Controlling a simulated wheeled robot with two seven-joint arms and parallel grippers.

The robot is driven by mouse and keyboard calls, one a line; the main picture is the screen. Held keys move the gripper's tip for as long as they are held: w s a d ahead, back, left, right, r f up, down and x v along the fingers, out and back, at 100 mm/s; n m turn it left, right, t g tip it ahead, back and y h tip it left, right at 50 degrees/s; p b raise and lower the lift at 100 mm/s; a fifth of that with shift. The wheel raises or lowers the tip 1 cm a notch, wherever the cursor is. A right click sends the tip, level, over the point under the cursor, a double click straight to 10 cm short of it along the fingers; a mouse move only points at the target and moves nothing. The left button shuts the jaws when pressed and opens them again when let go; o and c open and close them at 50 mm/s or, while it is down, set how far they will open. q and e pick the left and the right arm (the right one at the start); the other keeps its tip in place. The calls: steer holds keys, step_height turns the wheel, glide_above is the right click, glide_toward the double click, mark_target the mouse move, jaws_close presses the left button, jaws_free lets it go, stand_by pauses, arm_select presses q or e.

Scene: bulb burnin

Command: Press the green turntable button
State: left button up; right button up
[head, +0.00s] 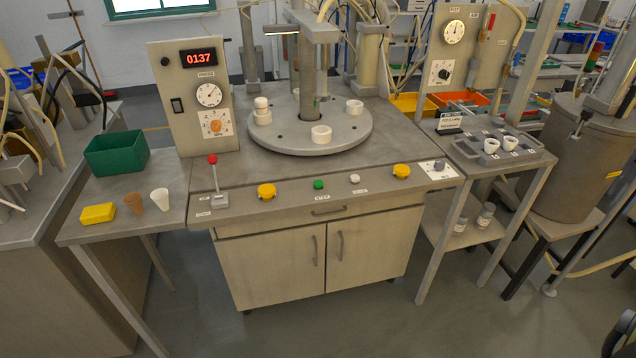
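The green turntable button (318,184) sits on the front strip of the bench, between a large yellow button (266,191) and a small white button (354,179). Nothing covers it and no gripper is near it. The round grey turntable (285,139) behind it carries white cylindrical pieces (321,134), two of them stacked at the left. My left gripper is not in view. A dark piece (620,335) cut off at the lower right edge looks like part of my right gripper; its opening cannot be seen.
A red-knobbed lever (214,172) stands left of the buttons. A second yellow button (401,172) and a grey knob (438,166) are to the right. A column (308,75) rises over the turntable. A green bin (116,153) and cups are on the left side table. Space before the buttons is clear.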

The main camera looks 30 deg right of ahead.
jaws_close()
stand_by(1.2)
